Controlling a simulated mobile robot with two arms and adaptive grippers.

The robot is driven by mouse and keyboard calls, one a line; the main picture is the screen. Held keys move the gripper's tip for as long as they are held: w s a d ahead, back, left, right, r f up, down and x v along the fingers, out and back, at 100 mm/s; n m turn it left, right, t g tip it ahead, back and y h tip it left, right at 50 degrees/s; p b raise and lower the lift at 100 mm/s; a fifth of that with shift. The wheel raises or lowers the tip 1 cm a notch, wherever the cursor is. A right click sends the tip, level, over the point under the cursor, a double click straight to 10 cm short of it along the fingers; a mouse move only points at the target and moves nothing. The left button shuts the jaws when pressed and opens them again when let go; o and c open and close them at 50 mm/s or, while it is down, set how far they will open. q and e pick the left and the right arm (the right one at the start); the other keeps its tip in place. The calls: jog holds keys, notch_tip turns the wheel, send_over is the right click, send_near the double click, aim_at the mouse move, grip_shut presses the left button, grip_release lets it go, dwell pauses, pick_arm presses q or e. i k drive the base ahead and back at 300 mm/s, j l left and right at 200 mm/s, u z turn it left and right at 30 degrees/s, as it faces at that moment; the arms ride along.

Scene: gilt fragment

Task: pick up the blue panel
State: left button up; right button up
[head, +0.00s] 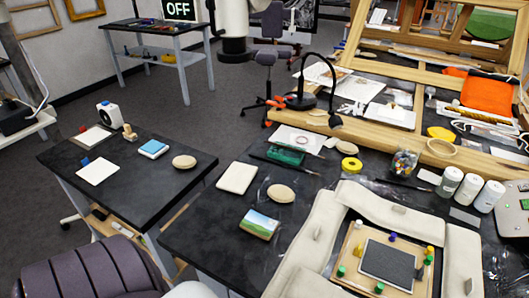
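A small panel with a light blue top face (153,149) and pale edges lies flat on the dark left table (135,185). It sits between a white square sheet (97,171) and a beige oval pad (184,162), apart from both. A second small block with a blue-and-green landscape picture (260,223) lies on the larger dark table to the right. Neither of my grippers shows in the head view, so I cannot see their state.
A white device (110,115) and a small wooden object (129,132) stand at the left table's back. A purple padded chair (95,270) is close in front. A floor gap separates the tables. The right table holds beige cushions around a wooden board (354,240).

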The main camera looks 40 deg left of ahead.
aim_at(263, 226)
jog(key=i+u, duration=0.1)
jog(key=u, duration=0.9)
jog(key=i+u, duration=0.15)
jog(key=u, duration=0.3)
jog(key=j+z, duration=0.4)
jog(key=j, duration=0.45)
jog(key=j+z, duration=0.4)
jog(key=j, duration=0.45)
jog(key=k, duration=0.05)
